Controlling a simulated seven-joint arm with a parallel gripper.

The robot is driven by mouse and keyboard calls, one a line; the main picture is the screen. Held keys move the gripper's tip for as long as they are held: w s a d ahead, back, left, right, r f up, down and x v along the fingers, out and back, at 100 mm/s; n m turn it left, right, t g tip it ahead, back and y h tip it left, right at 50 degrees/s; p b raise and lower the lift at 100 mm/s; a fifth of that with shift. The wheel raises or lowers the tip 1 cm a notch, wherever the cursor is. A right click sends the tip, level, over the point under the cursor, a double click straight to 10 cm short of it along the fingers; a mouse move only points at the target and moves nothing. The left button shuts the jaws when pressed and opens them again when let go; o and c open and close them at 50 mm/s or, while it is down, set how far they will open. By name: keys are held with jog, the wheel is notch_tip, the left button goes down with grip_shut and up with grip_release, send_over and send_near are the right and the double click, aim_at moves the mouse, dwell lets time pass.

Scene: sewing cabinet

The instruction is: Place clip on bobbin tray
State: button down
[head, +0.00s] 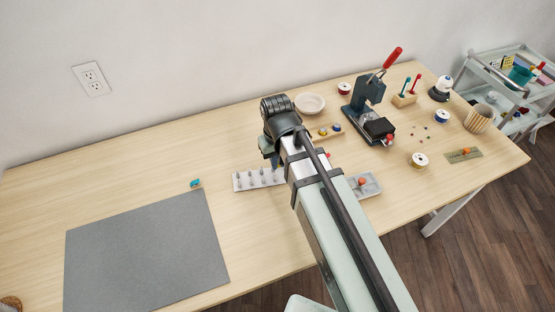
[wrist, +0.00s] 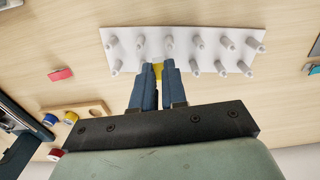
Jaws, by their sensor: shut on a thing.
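The bobbin tray (head: 242,184) is a white rectangular plate with two rows of upright pegs, left of my arm. In the wrist view the tray (wrist: 131,46) lies just beyond my fingertips. The fingertips overlap the tray's near edge in this view, among the near-row pegs; I cannot tell whether the clip touches the tray.
A teal clip (head: 195,183) lies near the grey mat (head: 145,255). A pink-red clip (wrist: 60,74) lies beside the tray. A wooden holder with bobbins (wrist: 94,107) is close to my gripper's side. A bowl (head: 310,103) and a dark press (head: 365,110) stand behind.

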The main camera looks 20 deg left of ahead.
jog(key=shift+f, duration=0.25)
jog(key=c, duration=1.2)
grip_release()
jog(key=shift+o, duration=0.2)
jog(key=shift+r, duration=0.15)
notch_tip(320, 180, up, 12)
jog(key=shift+r, duration=0.15)
jog(key=shift+s, duration=0.1)
